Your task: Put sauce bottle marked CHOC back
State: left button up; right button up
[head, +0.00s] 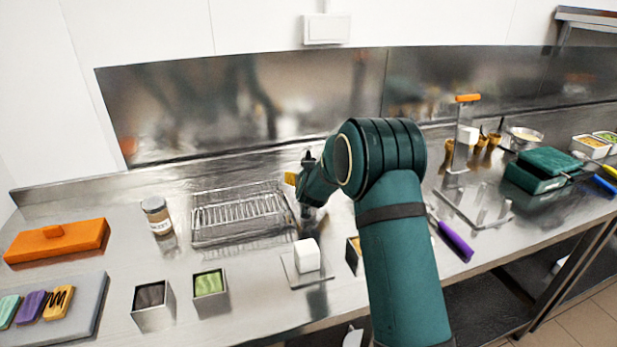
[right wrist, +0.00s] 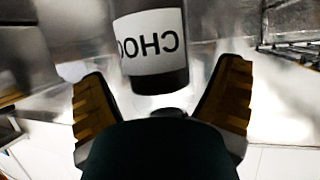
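The sauce bottle marked CHOC (right wrist: 151,50) shows in the right wrist view, with a white label, inverted lettering and a dark end. It lies between and beyond the fingers of my right gripper (right wrist: 163,100), with a visible gap on each side. The fingers, with yellow-brown pads, are spread. In the head view my right gripper (head: 297,182) is over the counter beside the wire rack, mostly hidden by my own arm. I cannot make out the bottle clearly there. My left gripper is in neither view.
A wire rack (head: 238,232), a labelled jar (head: 157,216) and two square tubs (head: 152,312) (head: 209,297) stand to the left. A white block (head: 307,255) sits below the gripper. A purple-handled tool (head: 455,241) and a green box (head: 533,183) lie to the right.

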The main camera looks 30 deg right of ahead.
jog(key=shift+r, duration=0.25)
jog(key=p+v, duration=0.2)
jog(key=v, duration=1)
jog(key=shift+f, duration=0.1)
